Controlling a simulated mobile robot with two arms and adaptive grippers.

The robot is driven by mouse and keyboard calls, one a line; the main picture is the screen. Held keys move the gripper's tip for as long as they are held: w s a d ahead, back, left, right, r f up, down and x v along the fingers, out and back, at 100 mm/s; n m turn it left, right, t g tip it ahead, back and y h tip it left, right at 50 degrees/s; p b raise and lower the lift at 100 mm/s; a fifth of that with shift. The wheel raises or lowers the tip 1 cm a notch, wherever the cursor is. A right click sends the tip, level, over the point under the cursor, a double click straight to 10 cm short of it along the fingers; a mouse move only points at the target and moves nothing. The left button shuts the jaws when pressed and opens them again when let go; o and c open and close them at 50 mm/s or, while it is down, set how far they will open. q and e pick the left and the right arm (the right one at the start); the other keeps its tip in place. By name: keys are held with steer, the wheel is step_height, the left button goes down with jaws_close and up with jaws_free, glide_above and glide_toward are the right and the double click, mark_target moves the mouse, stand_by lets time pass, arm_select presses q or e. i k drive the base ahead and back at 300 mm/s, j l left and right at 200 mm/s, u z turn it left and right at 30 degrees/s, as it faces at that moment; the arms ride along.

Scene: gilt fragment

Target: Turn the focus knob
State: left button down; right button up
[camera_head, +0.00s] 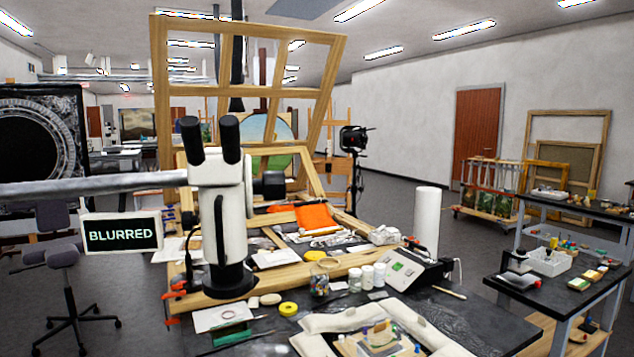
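A white stereo microscope (219,209) with two black eyepieces hangs on a horizontal grey boom (85,186) coming in from the left. Its black lower end (230,281) points down over the table. A dark knob-like cylinder (269,184) sticks out on the right side of its head; it looks like the focus knob, but I cannot tell for sure. A small screen (122,234) left of the microscope reads "BLURRED". Neither of my grippers shows in the head view.
A padded white surround (325,344) holding a small fragment (380,335) lies at the table's front. Jars (367,277), yellow tape (288,309), a control box (408,268) and a white cylinder (427,218) stand nearby. A large wooden frame (160,100) rises behind. A side table (560,268) is right.

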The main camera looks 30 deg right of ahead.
mark_target(272, 185)
steer(key=l, duration=1.45)
steer(key=z, duration=0.05)
